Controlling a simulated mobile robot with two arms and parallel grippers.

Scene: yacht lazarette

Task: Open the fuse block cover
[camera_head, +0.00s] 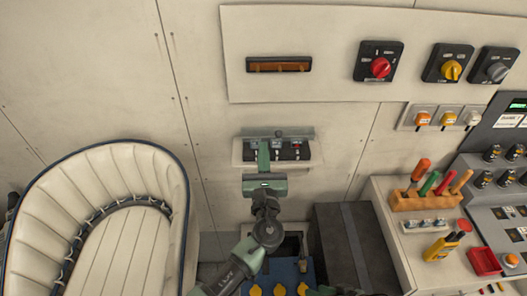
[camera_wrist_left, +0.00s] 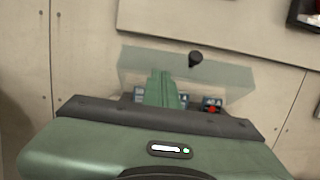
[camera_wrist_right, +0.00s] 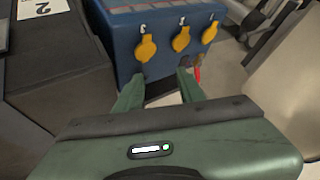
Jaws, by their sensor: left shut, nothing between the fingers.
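The fuse block (camera_head: 310,157) is on the wall in the head view, with its dark fuses showing, one with red. Its clear grey cover (camera_head: 300,134) stands out above the fuses and looks swung up; the exact angle is hard to tell. In the left wrist view the cover (camera_wrist_left: 225,76) has a black knob (camera_wrist_left: 195,58). My left gripper (camera_head: 264,147) is shut and empty, its fingertips in front of the fuse block and beneath the cover. I cannot tell whether they touch it. My right gripper (camera_wrist_right: 160,88) is open and empty, low by a blue box.
The blue box (camera_wrist_right: 165,25) with yellow caps stands below the fuse block. A dark box (camera_head: 345,250) is right of it, beside a counter with a tool rack (camera_head: 420,201). A cream seat (camera_head: 120,215) fills the left. Rotary switches (camera_head: 380,66) are above right.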

